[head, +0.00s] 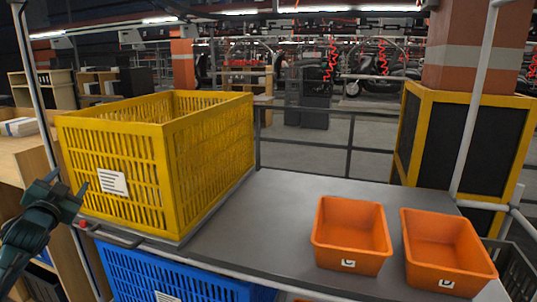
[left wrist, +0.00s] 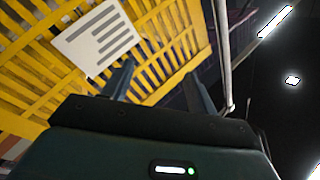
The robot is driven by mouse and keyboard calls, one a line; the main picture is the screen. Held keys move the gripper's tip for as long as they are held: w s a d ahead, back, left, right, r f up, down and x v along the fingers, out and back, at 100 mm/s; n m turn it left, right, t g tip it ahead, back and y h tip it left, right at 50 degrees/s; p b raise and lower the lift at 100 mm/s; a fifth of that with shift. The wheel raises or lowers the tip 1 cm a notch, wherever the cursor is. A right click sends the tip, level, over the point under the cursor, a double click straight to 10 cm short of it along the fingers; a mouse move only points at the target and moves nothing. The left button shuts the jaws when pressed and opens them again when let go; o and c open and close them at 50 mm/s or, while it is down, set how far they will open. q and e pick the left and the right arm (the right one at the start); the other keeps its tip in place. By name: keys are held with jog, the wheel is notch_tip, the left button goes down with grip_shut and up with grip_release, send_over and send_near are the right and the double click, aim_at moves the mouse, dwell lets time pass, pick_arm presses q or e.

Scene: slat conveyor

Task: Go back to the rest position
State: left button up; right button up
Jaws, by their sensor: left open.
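My left gripper (head: 71,180) is at the left edge of the head view, in front of the yellow crate's near left corner. Its jaws are open with nothing between them. In the left wrist view its two fingers (left wrist: 160,84) stand apart in front of the slatted yellow crate wall and its white label. A small gap seems to lie between fingers and crate, but contact is hard to judge. My right gripper is not in view.
The yellow crate (head: 165,160) stands on the left of a grey shelf (head: 275,215). Two empty orange bins (head: 350,262) (head: 447,280) sit at its right. A blue crate (head: 130,265) is below. A metal post (head: 45,85) rises near my left arm. The shelf's middle is clear.

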pick_arm(q)
jog(key=s+d+f+g+h, duration=0.25)
jog(key=s+d+f, duration=0.35)
jog(key=d+f, duration=0.5)
jog(key=s+d+f+g+h, duration=0.25)
jog(key=s+d+f, duration=0.35)
jog(key=d+f, duration=0.6)
jog(key=s+d+f+n+g+h, duration=0.1)
jog(key=s+d+f+n+h, duration=0.15)
jog(key=s+d, duration=0.65)
jog(key=s+d+f+n+g+h, duration=0.1)
jog(key=s+d+f, duration=0.35)
jog(key=s, duration=0.85)
notch_tip(320, 180, up, 6)
jog(key=s+m+g+y+p, duration=0.1)
jog(key=s+p, duration=0.1)
jog(key=p, duration=0.9)
jog(key=shift+a+f+g, duration=0.2)
jog(key=shift+a+g, duration=0.1)
jog(key=shift+a, duration=0.05)
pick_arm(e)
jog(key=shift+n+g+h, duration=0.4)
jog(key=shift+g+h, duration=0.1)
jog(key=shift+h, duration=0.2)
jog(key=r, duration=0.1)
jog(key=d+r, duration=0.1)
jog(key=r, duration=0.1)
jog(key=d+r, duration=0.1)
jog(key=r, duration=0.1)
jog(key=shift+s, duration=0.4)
